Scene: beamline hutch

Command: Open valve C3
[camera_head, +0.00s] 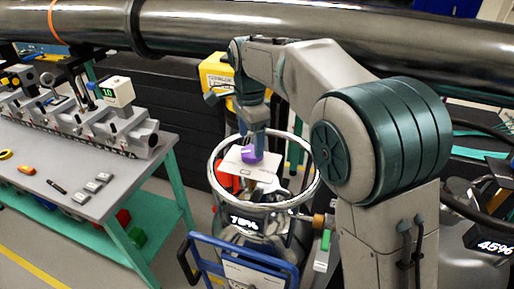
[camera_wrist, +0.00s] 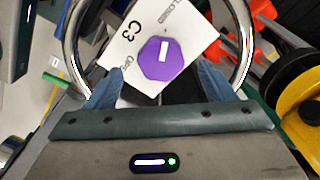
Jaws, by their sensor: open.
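Valve C3 is a purple, many-sided knob (camera_wrist: 165,62) with a white mark on its face, on a white plate (camera_wrist: 125,45) printed "C3". Small lettering by the knob is partly hidden and hard to read. In the head view the purple knob (camera_head: 247,157) shows just under my gripper (camera_head: 254,150), inside the metal ring on top of a vessel. In the wrist view my gripper (camera_wrist: 160,84) is open, its blue fingers spread wide to the left and right of the knob's near side. Nothing is held; I cannot tell whether the fingers touch it.
A metal ring (camera_head: 309,191) surrounds the valve plate on the vessel, whose display (camera_head: 244,223) reads 79%. A blue frame (camera_head: 232,255) stands in front. A workbench (camera_head: 105,205) is at left, a large pipe (camera_head: 200,29) above. Another display (camera_head: 494,247) reads 45%.

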